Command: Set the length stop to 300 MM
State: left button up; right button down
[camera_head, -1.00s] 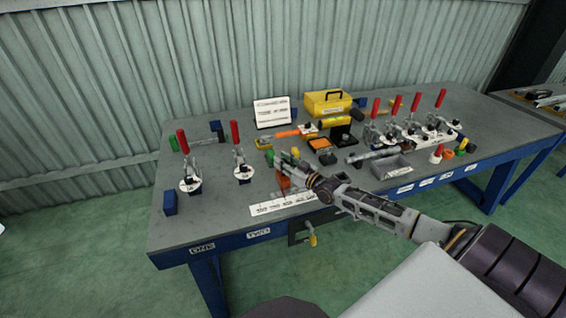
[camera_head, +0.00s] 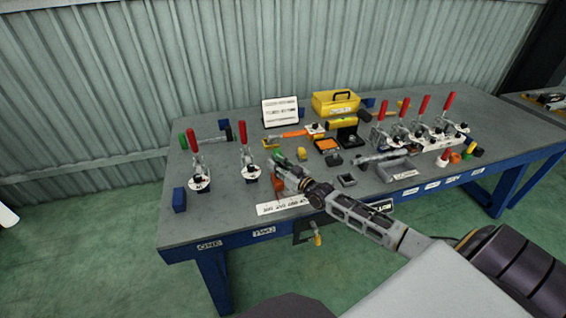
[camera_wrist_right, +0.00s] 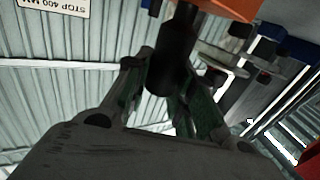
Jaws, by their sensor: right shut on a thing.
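The length stop shows as an orange block (camera_head: 278,182) behind a white scale strip (camera_head: 284,206) at the bench's front edge. The strip's marks are too small to read in the head view. My right gripper (camera_head: 281,162) is at the orange block. In the right wrist view, my right gripper (camera_wrist_right: 160,85) is shut on a black cylindrical knob (camera_wrist_right: 170,55) that joins the orange block (camera_wrist_right: 232,7). A sign (camera_wrist_right: 55,6) reading "STOP 400 MM" shows upside down there. The block's exact mark on the scale cannot be told. My left gripper is out of view.
Two red-handled toggle clamps (camera_head: 194,165) stand to the left. More red-handled clamps (camera_head: 415,128) stand at the right. A yellow toolbox (camera_head: 335,103) and a white sign (camera_head: 280,112) are at the back.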

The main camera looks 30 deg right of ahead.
jog(key=shift+w+a+p, duration=0.2)
jog(key=shift+a+p, duration=0.1)
jog(key=shift+a, duration=0.65)
jog(key=c, duration=1.2)
grip_release()
jog(key=shift+o, duration=0.2)
jog(key=shift+s+d, duration=0.1)
jog(key=shift+s, duration=0.1)
jog(key=v, duration=1.1)
jog(key=shift+s, duration=0.25)
